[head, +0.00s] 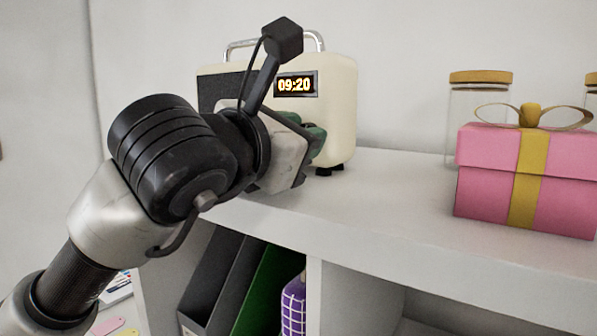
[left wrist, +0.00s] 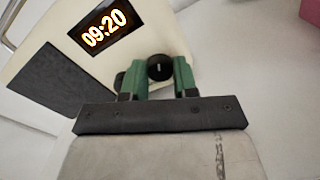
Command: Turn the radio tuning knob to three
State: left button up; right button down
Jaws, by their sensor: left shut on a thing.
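A cream radio (head: 341,105) with a metal handle and a lit display (head: 295,84) reading 09:20 stands on the white shelf top. In the left wrist view the radio (left wrist: 150,30) appears tilted, with its dark speaker panel at the left. My left gripper (head: 318,140) is at the radio's lower front. In the left wrist view its green fingers (left wrist: 159,72) are shut on the black round tuning knob (left wrist: 159,67), one on each side. A small light mark shows on the knob's face. Its scale numbers cannot be seen. My right gripper is not in view.
A pink gift box (head: 490,190) with a gold ribbon stands on the shelf top (head: 395,190) at the right. A glass jar (head: 478,110) with a wooden lid is behind it. Folders (head: 228,280) and a purple checked item (head: 293,306) are in the compartment below.

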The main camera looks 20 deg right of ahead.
pick_arm(q)
jog(key=shift+m+b, duration=0.3)
jog(key=shift+m, duration=0.1)
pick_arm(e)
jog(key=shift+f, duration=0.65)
pick_arm(q)
jog(key=o, duration=0.7)
jog(key=shift+c, duration=0.2)
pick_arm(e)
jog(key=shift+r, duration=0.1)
